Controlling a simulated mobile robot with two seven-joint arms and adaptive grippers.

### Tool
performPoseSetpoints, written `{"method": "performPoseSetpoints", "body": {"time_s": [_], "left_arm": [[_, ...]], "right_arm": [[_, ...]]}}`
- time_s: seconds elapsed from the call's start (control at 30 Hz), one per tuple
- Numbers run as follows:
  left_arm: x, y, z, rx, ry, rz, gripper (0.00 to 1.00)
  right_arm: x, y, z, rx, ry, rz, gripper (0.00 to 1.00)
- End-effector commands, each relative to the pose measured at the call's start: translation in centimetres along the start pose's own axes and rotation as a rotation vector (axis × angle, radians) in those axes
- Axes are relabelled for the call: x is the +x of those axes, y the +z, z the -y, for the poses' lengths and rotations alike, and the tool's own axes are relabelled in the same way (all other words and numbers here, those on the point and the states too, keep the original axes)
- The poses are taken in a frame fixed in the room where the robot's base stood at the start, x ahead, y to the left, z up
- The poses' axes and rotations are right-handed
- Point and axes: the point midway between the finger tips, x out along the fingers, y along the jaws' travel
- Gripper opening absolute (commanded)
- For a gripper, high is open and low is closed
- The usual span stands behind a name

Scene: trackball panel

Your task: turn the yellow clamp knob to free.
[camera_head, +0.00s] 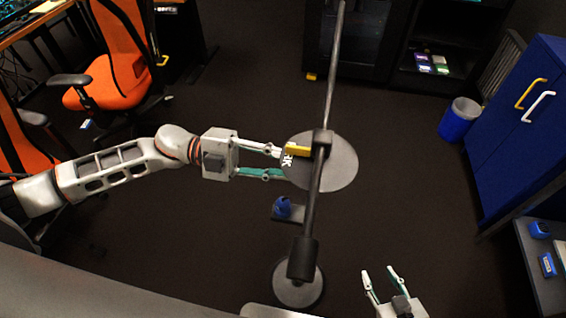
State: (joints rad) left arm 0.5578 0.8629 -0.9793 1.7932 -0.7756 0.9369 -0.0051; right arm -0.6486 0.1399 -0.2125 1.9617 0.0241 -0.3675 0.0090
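The yellow clamp knob (297,151) sticks out to the left of a dark clamp (322,138) on a long dark bar, over a round grey disc (340,165). White markings (287,160) show just below the knob. My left gripper (282,163) reaches in from the left with its fingers apart. Its upper fingertip is close to the knob's left end; I cannot tell whether they touch. Nothing shows held between the fingers. My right gripper (378,271) is open and empty at the lower right, well away from the knob.
The bar has a black weight-like cylinder (303,258) above a round base (296,287). A small blue object (283,207) sits on a grey stand below my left gripper. A blue cabinet (520,130) and blue bin (459,120) are right; orange chairs (115,70) are left.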

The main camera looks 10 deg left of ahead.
Motion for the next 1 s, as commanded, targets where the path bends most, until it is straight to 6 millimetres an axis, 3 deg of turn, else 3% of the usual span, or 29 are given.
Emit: {"method": "performPoseSetpoints", "body": {"time_s": [0.13,0.17,0.2,0.23,0.67,1.0], "left_arm": [[0.0,0.0,0.0,0.000,0.001,0.000,0.01],[0.0,0.0,0.0,0.000,0.001,0.000,0.25],[0.0,0.0,0.0,0.000,0.001,0.000,0.36],[0.0,0.0,0.0,0.000,0.001,0.000,0.40],[-0.5,0.0,0.2,0.000,-0.002,0.000,0.40],[-5.1,0.1,-0.1,-0.004,0.002,0.003,0.40]], "right_arm": [[0.0,0.0,0.0,0.000,0.000,0.000,0.40],[0.0,0.0,0.0,0.000,0.000,0.000,0.40],[0.0,0.0,0.0,0.000,0.000,0.000,0.40],[0.0,0.0,0.0,0.000,0.000,0.000,0.40],[0.0,0.0,-0.1,-0.002,0.001,0.002,0.40],[0.0,0.0,0.0,0.000,0.000,0.000,0.40]]}}
